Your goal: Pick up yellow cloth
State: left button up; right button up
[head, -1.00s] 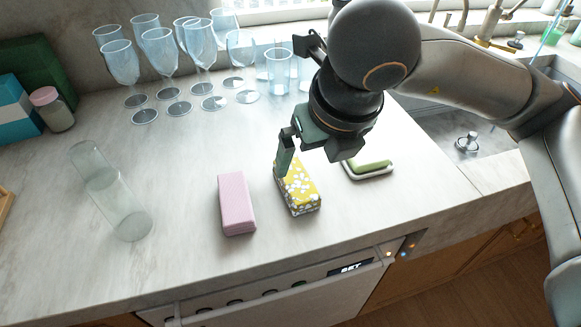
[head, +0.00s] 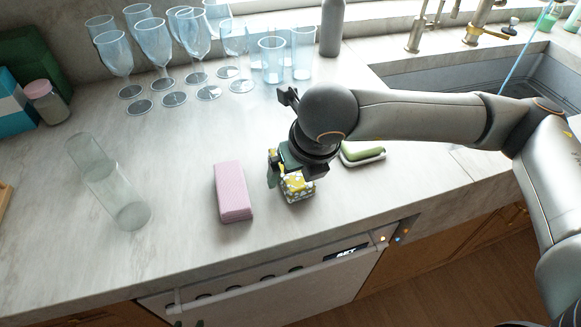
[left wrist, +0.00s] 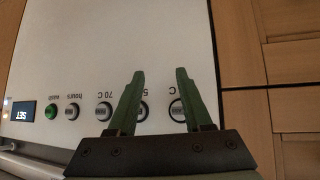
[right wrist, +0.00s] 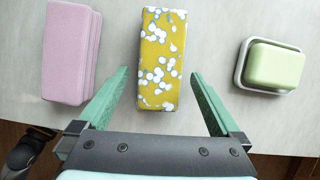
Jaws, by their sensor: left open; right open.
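The yellow cloth (head: 297,188) is a folded block with white spots, lying on the counter. In the head view my right gripper (head: 288,186) is right over it and hides much of it. In the right wrist view the yellow cloth (right wrist: 161,60) lies ahead, between the lines of the two spread fingers of my right gripper (right wrist: 160,95). That gripper is open and empty. My left gripper (left wrist: 157,88) is open and empty, in front of the appliance panel with knobs.
A pink folded block (head: 233,190) lies left of the cloth, and a green sponge on a white dish (head: 361,152) lies to its right. Several stemmed glasses (head: 154,45) stand at the back. The sink (head: 460,80) is at right.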

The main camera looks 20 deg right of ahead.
jog(key=shift+c, duration=0.4)
jog(key=shift+r, duration=0.1)
jog(key=c, duration=1.4)
